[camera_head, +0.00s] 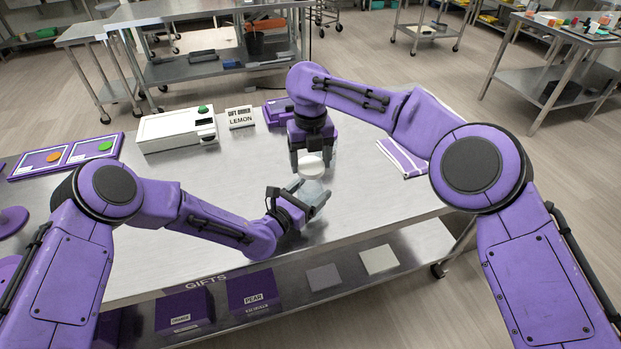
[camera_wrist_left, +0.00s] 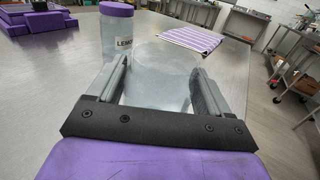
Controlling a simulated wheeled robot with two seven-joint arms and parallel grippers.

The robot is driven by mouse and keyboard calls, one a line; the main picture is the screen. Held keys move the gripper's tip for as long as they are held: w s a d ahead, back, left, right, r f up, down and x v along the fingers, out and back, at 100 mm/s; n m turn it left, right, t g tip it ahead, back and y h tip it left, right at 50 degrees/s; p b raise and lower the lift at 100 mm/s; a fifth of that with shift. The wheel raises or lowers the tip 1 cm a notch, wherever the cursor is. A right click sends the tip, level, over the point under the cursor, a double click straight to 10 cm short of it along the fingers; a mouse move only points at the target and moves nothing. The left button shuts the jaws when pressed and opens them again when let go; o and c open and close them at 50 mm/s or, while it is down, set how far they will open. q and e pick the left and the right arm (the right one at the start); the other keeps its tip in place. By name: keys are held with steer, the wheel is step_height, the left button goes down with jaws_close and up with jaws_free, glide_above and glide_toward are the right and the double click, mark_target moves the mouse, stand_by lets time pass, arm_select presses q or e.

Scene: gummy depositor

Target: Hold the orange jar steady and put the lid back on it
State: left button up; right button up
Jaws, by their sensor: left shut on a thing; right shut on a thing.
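A clear, greyish jar (camera_wrist_left: 158,75), which I take as the orange jar, stands between the left gripper's fingers in the left wrist view. No lid or label shows on it there. In the head view my left gripper (camera_head: 300,203) is shut on this jar (camera_head: 314,192) near the table's front edge. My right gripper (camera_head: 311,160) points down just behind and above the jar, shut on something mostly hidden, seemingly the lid. A pale round shape shows at its fingertips; I cannot tell whether it belongs to the lid. The lid is apart from the held jar.
A jar labelled LEMON with a purple lid (camera_wrist_left: 116,35) stands behind the held jar. A striped cloth (camera_head: 403,157) lies to the right. A white machine (camera_head: 177,130) and a LEMON sign (camera_head: 240,118) stand at the back left. The middle left of the table is bare.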

steer(key=shift+w+f, duration=0.1)
steer(key=shift+f, duration=1.3)
steer(key=shift+f, duration=0.85)
steer(key=shift+f, duration=0.55)
